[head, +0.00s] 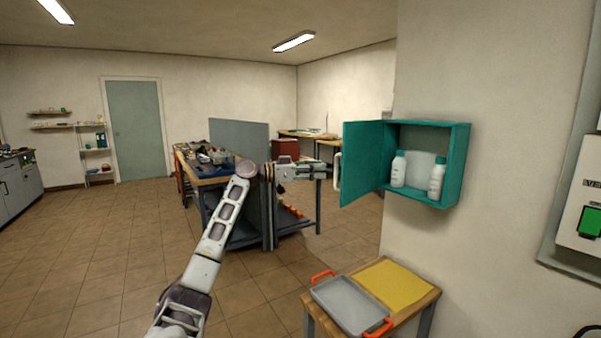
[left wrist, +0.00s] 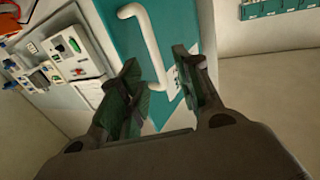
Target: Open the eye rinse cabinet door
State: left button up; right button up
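The teal eye rinse cabinet (head: 456,165) hangs on the wall at the right in the head view. Its door (head: 362,162) stands wide open, swung out to the left. Two white bottles (head: 398,170) (head: 437,176) stand inside. The white door handle (head: 337,172) sticks out beyond the door's left edge; it also shows in the left wrist view (left wrist: 150,45). My left gripper (head: 322,170) is beside the handle. Its fingers (left wrist: 158,66) are open, with the handle seen between and beyond them; contact is unclear. My right gripper is not in view.
A small wooden table (head: 433,297) below the cabinet holds a grey tray (head: 350,303) with orange handles and a yellow mat (head: 395,282). A cluttered workbench (head: 212,182) stands behind my left arm. A grey wall box (head: 580,200) is at far right. Floor at left is clear.

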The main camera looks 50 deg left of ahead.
pick_arm(q)
jog(key=shift+v, duration=2.55)
